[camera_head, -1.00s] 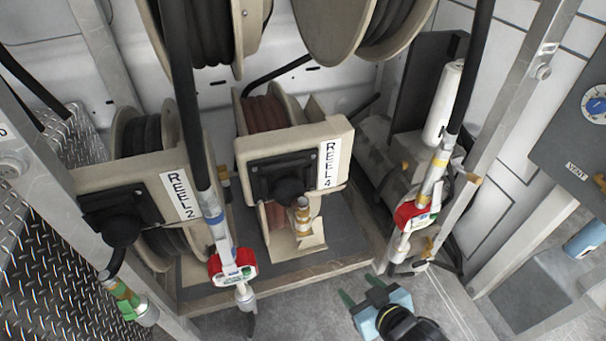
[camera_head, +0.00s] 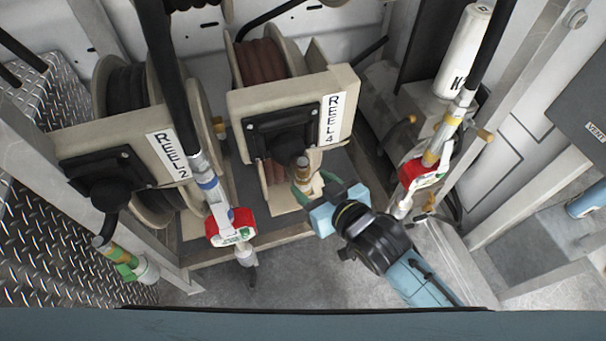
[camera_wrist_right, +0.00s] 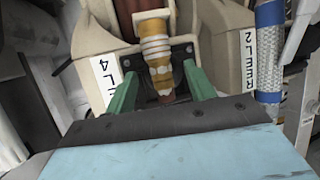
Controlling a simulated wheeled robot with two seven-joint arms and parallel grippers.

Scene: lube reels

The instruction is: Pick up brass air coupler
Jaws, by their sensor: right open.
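The brass air coupler (camera_head: 302,169) hangs in front of the tan housing labelled REEL 4. In the right wrist view the coupler (camera_wrist_right: 157,65) is a banded brass and whitish fitting pointing down. My right gripper (camera_head: 316,185) is open at the coupler in the head view, its green fingers close to the coupler's lower part. In the wrist view the fingers of the right gripper (camera_wrist_right: 162,75) stand left and right of the coupler, with gaps on both sides. The left gripper is not in view.
A hose with a red-handled nozzle (camera_head: 230,228) hangs left of the coupler. Another red-handled nozzle (camera_head: 422,174) hangs to the right, close to my right arm. The REEL 2 housing (camera_head: 120,155) stands at left. Grey floor (camera_head: 215,285) lies open in front.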

